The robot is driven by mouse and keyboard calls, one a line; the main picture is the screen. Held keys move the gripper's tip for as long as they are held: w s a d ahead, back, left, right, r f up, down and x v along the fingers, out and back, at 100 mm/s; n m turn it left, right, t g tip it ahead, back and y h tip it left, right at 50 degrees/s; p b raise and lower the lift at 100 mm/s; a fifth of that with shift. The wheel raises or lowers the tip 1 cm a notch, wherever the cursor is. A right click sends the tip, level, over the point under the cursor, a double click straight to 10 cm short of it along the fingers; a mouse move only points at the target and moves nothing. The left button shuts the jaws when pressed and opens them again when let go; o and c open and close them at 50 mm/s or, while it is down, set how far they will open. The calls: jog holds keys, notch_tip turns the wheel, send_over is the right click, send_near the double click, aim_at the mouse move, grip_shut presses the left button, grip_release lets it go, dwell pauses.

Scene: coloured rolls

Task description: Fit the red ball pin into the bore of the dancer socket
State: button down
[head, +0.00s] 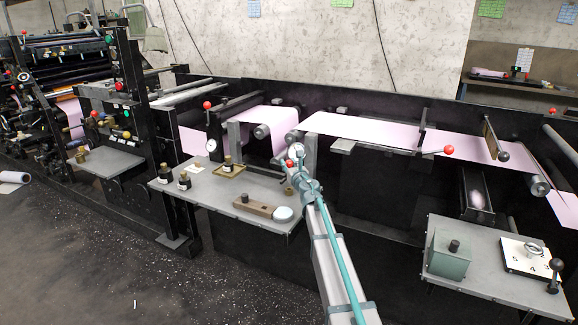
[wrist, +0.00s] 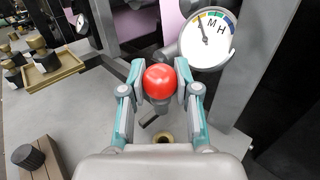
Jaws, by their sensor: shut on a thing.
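My gripper (wrist: 160,82) is shut on the red ball pin (wrist: 160,76). In the wrist view the red ball sits between the two fingertips, with a dark shank below it. A small brass ring with a dark hole, which looks like the dancer socket (wrist: 165,137), shows below the fingers, partly hidden by my gripper's body. The pin appears above it and apart from it. In the head view the red ball (head: 290,163) shows at my gripper (head: 295,168), over the grey table's right end. A small brass piece (head: 289,190) shows there, beside my arm.
A dial gauge marked L, M, H (wrist: 207,42) stands close behind the right finger. A grey upright post (wrist: 235,80) is to its right.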

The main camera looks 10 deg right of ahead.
jog(key=shift+f+b, duration=2.5)
jog(key=shift+f, duration=0.35)
jog(key=shift+f, duration=0.85)
jog(key=shift+f, duration=0.3)
jog(key=shift+f, duration=0.5)
dwell(0.7)
jog(key=c, duration=0.8)
grip_release()
jog(key=shift+o, duration=0.2)
jog(key=shift+s, duration=0.1)
jog(key=s, duration=0.4)
jog(key=s+d, duration=0.1)
jog(key=s, duration=0.2)
jog(key=s+d, duration=0.1)
jog(key=s, duration=0.3)
jog(key=shift+s, duration=0.35)
